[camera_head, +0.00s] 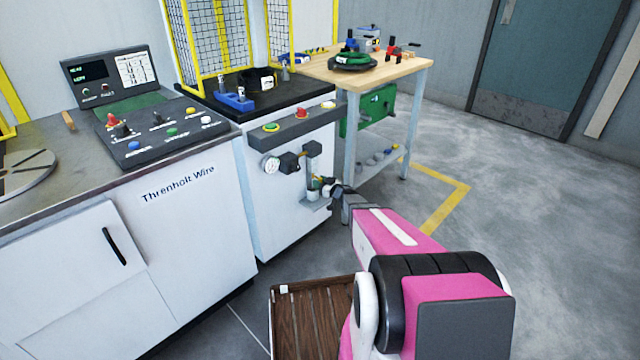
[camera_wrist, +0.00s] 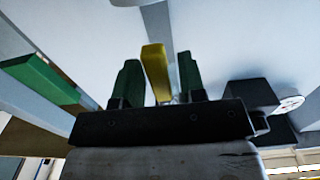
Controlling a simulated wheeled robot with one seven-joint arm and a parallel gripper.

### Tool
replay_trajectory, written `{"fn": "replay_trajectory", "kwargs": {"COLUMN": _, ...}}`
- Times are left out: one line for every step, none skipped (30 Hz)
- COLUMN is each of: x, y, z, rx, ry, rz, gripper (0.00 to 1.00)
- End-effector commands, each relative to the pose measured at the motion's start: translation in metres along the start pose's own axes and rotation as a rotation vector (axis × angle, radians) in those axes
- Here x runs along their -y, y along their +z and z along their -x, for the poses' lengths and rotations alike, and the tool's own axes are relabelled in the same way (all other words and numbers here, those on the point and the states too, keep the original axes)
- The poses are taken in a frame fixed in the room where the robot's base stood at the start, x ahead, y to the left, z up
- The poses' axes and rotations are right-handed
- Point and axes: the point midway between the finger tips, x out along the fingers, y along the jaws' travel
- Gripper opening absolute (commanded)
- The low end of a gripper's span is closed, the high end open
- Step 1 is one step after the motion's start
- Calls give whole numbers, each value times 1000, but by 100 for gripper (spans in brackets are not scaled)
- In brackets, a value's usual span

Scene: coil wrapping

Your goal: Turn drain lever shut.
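A yellow lever (camera_wrist: 156,72), which looks like the drain lever, stands between the two green fingers of my gripper (camera_wrist: 160,82) in the wrist view. The fingers are apart, one on each side of it. A narrow gap shows at its right side; contact on the left is unclear. In the head view my gripper (camera_head: 326,188) is low at the front of the white cabinet (camera_head: 290,215), at the bottom of the air fittings (camera_head: 312,160).
A round gauge (camera_head: 271,165) and black block (camera_head: 289,162) sit left of the fittings, under a button panel (camera_head: 295,125). A workbench (camera_head: 400,75) stands to the right. A wooden slatted tray (camera_head: 312,320) is low in front. The floor at right is clear.

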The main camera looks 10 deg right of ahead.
Motion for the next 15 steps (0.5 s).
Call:
{"fn": "replay_trajectory", "kwargs": {"x": 0, "y": 0, "z": 0, "rx": 0, "ry": 0, "rz": 0, "gripper": 20}}
{"fn": "replay_trajectory", "kwargs": {"x": 0, "y": 0, "z": 0, "rx": 0, "ry": 0, "rz": 0, "gripper": 10}}
{"fn": "replay_trajectory", "kwargs": {"x": 0, "y": 0, "z": 0, "rx": 0, "ry": 0, "rz": 0, "gripper": 0}}
{"fn": "replay_trajectory", "kwargs": {"x": 0, "y": 0, "z": 0, "rx": 0, "ry": 0, "rz": 0, "gripper": 0}}
{"fn": "replay_trajectory", "kwargs": {"x": 0, "y": 0, "z": 0, "rx": 0, "ry": 0, "rz": 0, "gripper": 0}}
{"fn": "replay_trajectory", "kwargs": {"x": 0, "y": 0, "z": 0, "rx": 0, "ry": 0, "rz": 0, "gripper": 0}}
{"fn": "replay_trajectory", "kwargs": {"x": 0, "y": 0, "z": 0, "rx": 0, "ry": 0, "rz": 0, "gripper": 0}}
{"fn": "replay_trajectory", "kwargs": {"x": 0, "y": 0, "z": 0, "rx": 0, "ry": 0, "rz": 1, "gripper": 0}}
{"fn": "replay_trajectory", "kwargs": {"x": 0, "y": 0, "z": 0, "rx": 0, "ry": 0, "rz": 2, "gripper": 0}}
{"fn": "replay_trajectory", "kwargs": {"x": 0, "y": 0, "z": 0, "rx": 0, "ry": 0, "rz": 5, "gripper": 0}}
{"fn": "replay_trajectory", "kwargs": {"x": 0, "y": 0, "z": 0, "rx": 0, "ry": 0, "rz": 8, "gripper": 0}}
{"fn": "replay_trajectory", "kwargs": {"x": 0, "y": 0, "z": 0, "rx": 0, "ry": 0, "rz": 15, "gripper": 0}}
{"fn": "replay_trajectory", "kwargs": {"x": 0, "y": 0, "z": 0, "rx": 0, "ry": 0, "rz": 22, "gripper": 0}}
{"fn": "replay_trajectory", "kwargs": {"x": 0, "y": 0, "z": 0, "rx": 0, "ry": 0, "rz": 30, "gripper": 0}}
{"fn": "replay_trajectory", "kwargs": {"x": -1, "y": 0, "z": 0, "rx": 0, "ry": 0, "rz": 42, "gripper": 0}}
